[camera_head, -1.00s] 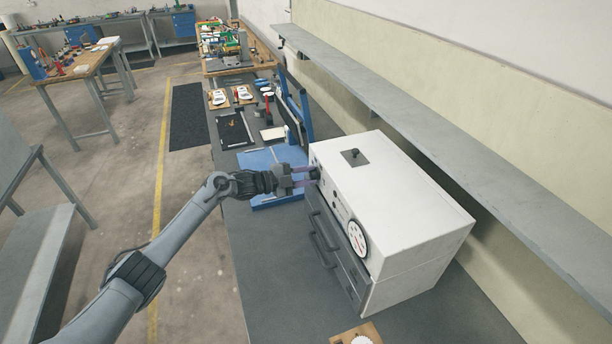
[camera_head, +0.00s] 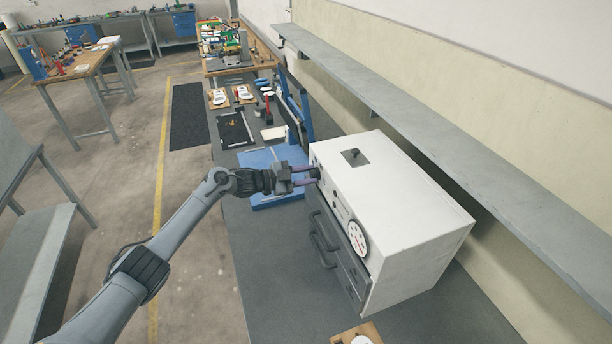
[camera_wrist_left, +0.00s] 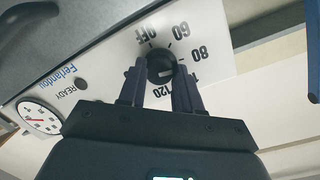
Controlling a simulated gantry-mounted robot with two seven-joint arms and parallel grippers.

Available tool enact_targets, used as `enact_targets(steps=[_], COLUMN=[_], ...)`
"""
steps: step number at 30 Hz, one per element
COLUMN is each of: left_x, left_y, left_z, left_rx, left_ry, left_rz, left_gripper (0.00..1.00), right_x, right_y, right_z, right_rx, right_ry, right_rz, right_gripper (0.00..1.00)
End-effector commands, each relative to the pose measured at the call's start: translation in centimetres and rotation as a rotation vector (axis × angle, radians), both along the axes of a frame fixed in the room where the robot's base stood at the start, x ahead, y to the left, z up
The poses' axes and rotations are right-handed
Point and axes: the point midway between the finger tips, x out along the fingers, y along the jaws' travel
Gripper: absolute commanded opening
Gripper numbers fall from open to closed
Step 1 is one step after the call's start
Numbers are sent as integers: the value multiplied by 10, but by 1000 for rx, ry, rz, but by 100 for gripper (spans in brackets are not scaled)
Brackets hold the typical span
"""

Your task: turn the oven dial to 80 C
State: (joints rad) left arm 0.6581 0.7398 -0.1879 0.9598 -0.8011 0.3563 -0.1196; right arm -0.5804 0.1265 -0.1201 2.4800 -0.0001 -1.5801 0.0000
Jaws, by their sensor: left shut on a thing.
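The white oven (camera_head: 400,215) stands on the grey bench in the head view. I cannot tell for sure which mark the dial points to. My right gripper is not in view.
A round gauge (camera_wrist_left: 40,117) and the READY lamp (camera_wrist_left: 81,85) are on the same panel. Oven door handles (camera_head: 324,248) stick out below. A blue press-like frame (camera_head: 292,110) stands behind my gripper. A grey shelf (camera_head: 420,130) runs along the wall.

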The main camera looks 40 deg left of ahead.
Motion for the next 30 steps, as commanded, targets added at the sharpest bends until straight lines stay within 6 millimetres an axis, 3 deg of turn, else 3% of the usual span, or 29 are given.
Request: enact_targets(steps=[5, 6, 10, 24, 30], left_x=[0, 0, 0, 0, -12], left_y=[0, 0, 1, 4, 13], left_z=[-6, -6, -6, -3, -2], left_rx=[4, 4, 4, 5, 7], left_ry=[11, 11, 10, 6, 4], left_rz=[4, 4, 4, 12, 14], left_gripper=[3, 38, 58, 59, 59], right_x=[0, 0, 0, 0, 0], right_y=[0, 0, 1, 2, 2], right_z=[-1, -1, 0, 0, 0], right_rx=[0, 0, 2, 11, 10], right_ry=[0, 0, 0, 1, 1], right_rz=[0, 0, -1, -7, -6], right_gripper=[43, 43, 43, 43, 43])
